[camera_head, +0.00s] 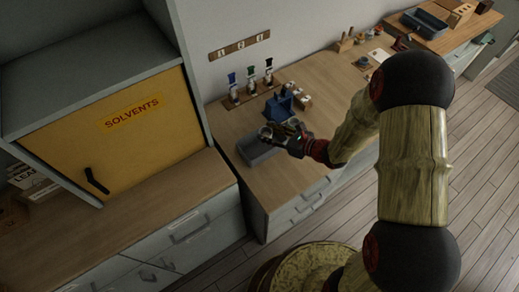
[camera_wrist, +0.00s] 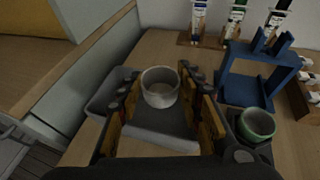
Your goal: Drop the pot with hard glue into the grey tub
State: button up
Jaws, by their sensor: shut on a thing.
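My gripper (camera_head: 273,132) is shut on a small pale grey pot (camera_wrist: 160,80). The pot sits upright between the fingers in the wrist view, its mouth facing up; I cannot make out whether the glue inside is hard. The pot also shows in the head view (camera_head: 265,131). The grey tub (camera_head: 250,156) stands on the bench below the gripper, and its left part and front show around the fingers in the wrist view (camera_wrist: 104,93). The held pot appears above the tub, apart from its floor; the fingers hide part of the tub.
A blue stand (camera_wrist: 246,88) is to the right of the tub, with a green-rimmed pot (camera_wrist: 257,124) near it. Several tubes in a wooden rack (camera_head: 250,92) stand behind. The yellow solvents cabinet (camera_head: 120,140) is at the left. Bench to the right of the stand holds small items.

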jog(key=shift+f, duration=0.55)
jog(key=o, duration=0.8)
jog(key=shift+o, duration=0.2)
jog(key=v, duration=1.2)
